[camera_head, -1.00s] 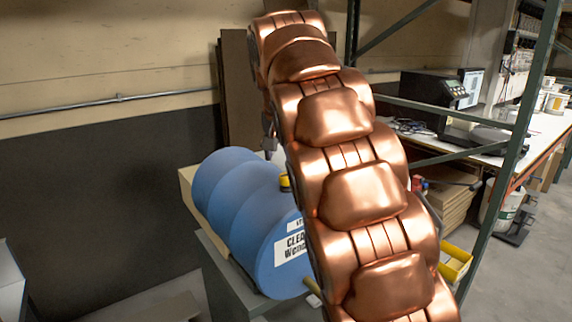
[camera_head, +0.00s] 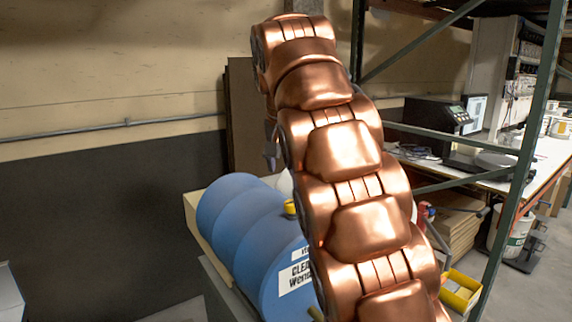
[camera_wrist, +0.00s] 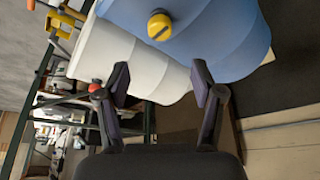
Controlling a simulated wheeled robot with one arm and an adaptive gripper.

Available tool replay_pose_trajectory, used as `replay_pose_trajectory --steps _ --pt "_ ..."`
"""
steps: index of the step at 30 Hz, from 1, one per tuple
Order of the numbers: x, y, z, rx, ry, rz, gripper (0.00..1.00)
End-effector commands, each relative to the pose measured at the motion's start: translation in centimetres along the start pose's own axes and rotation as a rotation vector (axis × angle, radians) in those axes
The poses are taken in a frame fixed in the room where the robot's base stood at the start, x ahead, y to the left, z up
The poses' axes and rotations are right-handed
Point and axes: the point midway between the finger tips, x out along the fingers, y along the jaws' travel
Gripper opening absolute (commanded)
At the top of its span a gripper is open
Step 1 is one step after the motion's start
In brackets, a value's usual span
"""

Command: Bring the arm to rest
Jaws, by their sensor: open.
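My copper-coloured arm rises through the middle of the head view and hides part of what stands behind it. In the wrist view my gripper (camera_wrist: 160,88) is open, its two dark fingers apart with nothing between them. In the head view only a small grey part of the gripper (camera_head: 270,145) shows at the arm's left edge, above the blue drum. The blue drum (camera_head: 240,215) lies on its side, with a yellow cap and a white label. In the wrist view the blue drum (camera_wrist: 215,35) and a white drum (camera_wrist: 125,65) lie beyond the fingertips.
A green rack post (camera_head: 515,190) and its braces stand right of my arm. Behind them is a workbench (camera_head: 545,160) with a monitor and equipment. A yellow bin (camera_head: 461,291) sits low at the right. The wall (camera_head: 100,200) at the left has free room before it.

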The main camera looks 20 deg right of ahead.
Motion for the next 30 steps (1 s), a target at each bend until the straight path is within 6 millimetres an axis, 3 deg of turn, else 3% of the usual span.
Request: replay_pose_trajectory --steps 11,20,30 --pt "0.3 0.2 0.9 -0.013 -0.017 0.003 0.67" --pt "1.8 1.8 5.7 -0.077 -0.093 0.010 0.67" --pt "4.1 3.8 12.4 -0.167 -0.191 0.006 0.67"
